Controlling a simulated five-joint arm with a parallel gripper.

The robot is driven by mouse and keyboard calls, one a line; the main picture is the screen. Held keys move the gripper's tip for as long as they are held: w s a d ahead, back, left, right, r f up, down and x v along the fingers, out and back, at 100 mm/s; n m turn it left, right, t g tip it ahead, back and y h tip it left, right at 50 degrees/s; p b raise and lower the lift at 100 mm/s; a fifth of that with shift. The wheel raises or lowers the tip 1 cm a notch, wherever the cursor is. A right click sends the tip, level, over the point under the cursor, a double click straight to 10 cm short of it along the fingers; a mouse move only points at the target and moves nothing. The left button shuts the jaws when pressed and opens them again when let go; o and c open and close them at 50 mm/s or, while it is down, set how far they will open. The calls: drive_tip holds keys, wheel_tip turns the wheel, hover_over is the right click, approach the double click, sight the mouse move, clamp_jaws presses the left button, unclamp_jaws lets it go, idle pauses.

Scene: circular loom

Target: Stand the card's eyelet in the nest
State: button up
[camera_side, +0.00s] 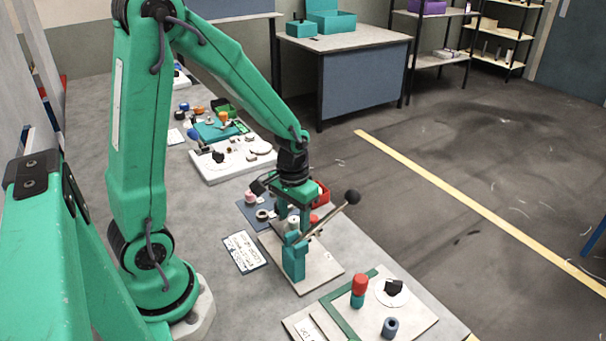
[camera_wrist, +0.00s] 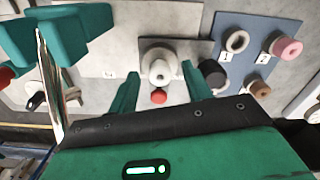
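My gripper (camera_wrist: 163,82) is open, its two green fingers apart. It points down over the pale work plate (camera_side: 318,272). Between and beyond the fingers, apart from both, a cream round piece with a raised centre (camera_wrist: 160,68) stands on a grey block; I cannot tell whether this is the nest or holds an eyelet.
A teal post (camera_side: 293,262) with a slanted rod ending in a black ball (camera_side: 352,197) stands close to my gripper. A red knob (camera_wrist: 158,97) is near the fingers. A red bin (camera_side: 322,194) is behind. A red-topped piece (camera_side: 359,285) and a blue cylinder (camera_side: 390,327) stand in front.

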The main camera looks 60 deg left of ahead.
sight(294, 219)
idle(0.3)
drive_tip(key=shift+r, duration=3.9)
